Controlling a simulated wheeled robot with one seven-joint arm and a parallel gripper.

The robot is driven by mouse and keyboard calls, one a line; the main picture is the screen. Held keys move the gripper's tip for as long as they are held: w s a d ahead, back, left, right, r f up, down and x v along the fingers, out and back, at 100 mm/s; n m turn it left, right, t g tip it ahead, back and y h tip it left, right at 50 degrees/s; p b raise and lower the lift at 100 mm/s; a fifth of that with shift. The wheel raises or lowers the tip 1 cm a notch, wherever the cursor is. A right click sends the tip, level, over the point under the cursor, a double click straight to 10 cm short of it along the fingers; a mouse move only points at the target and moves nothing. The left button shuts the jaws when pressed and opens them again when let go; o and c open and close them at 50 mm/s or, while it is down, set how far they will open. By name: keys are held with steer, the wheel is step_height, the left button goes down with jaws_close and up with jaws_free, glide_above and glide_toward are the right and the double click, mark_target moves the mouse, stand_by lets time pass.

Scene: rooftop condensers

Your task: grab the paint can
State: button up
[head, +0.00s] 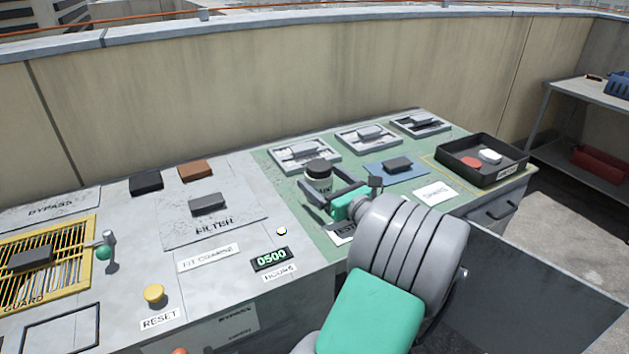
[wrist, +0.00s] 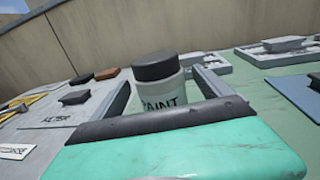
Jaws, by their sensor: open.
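The paint can (head: 318,177) is a small pale cylinder with a dark lid, upright on the green part of the bench. In the wrist view the paint can (wrist: 157,85) stands straight ahead with part of its "PAINT" label showing. My gripper (head: 334,197) is open, with its two fingers reaching toward the can. In the wrist view my gripper (wrist: 160,92) has one finger on each side of the can, and the lower part of the can is hidden behind the gripper body. I cannot tell whether either finger touches it.
Grey framed trays (head: 369,137) line the back of the bench. A blue plate (head: 380,174) with a dark block lies right of the can. A black tray (head: 463,172) sits at the right end. A grey filter panel (head: 173,232) is at left. A low wall (head: 250,80) stands behind.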

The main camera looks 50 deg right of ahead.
steer(key=w, duration=0.1)
steer(key=w+b, duration=0.1)
steer(key=w, duration=0.2)
steer(key=shift+w+d+r+b, duration=0.1)
steer(key=shift+w+d+b, duration=0.1)
steer(key=shift+d+b, duration=0.1)
steer(key=shift+w+d+r, duration=0.1)
steer(key=shift+w+d, duration=0.05)
steer(key=shift+w, duration=0.25)
steer(key=shift+c, duration=0.3)
steer(key=c, duration=1.8)
